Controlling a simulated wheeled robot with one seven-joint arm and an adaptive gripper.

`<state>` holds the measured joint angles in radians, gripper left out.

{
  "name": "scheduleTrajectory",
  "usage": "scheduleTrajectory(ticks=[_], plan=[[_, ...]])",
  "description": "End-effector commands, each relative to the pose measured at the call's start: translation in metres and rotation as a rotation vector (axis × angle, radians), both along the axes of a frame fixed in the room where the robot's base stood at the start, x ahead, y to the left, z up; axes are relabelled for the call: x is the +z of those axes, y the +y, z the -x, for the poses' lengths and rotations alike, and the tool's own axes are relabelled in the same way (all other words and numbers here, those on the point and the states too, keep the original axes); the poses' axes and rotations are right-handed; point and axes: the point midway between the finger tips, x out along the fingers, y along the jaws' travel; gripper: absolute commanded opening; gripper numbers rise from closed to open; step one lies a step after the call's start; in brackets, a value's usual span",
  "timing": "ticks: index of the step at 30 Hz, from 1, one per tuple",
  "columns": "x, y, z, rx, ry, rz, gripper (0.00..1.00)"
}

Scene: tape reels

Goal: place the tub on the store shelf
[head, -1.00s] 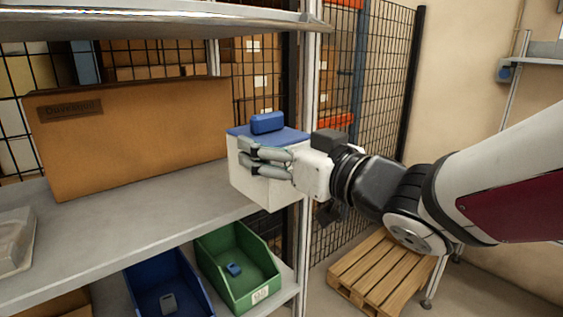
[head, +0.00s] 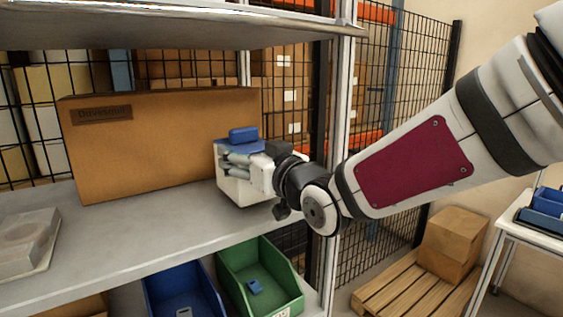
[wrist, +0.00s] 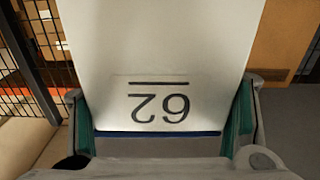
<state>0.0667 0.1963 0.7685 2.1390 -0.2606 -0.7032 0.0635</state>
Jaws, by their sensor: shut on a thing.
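The tub (head: 236,188) is a white box with a blue lid that has a raised blue handle (head: 243,135). It stays upright at the right end of the grey shelf (head: 130,240), beside the cardboard box. My gripper (head: 238,165) is shut on the tub from the right, with its fingers along the tub's sides. In the wrist view the tub's white face (wrist: 160,70) fills the middle between the fingers and shows the number 62, upside down. I cannot tell whether the tub's bottom touches the shelf.
A large cardboard box (head: 160,150) stands left of the tub. A grey block (head: 22,240) lies at the shelf's left. Another shelf (head: 180,22) hangs above, with a post (head: 340,120) at the right. Blue (head: 180,290) and green (head: 258,278) bins sit below.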

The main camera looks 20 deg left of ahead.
Motion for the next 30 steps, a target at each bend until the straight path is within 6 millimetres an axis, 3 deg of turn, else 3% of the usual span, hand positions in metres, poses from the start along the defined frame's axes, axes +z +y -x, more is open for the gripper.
scheduleTrajectory(ticks=[4,16,17,19,30], plan=[[-0.014,0.001,0.001,0.002,0.0,0.0,0.09],[-0.019,0.0,0.0,0.001,-0.003,0.0,0.09],[-0.02,0.0,0.0,0.001,-0.001,0.0,0.72],[-0.019,0.0,0.0,0.001,-0.001,0.0,0.88],[-0.018,0.0,0.001,0.001,-0.001,0.0,0.91]])
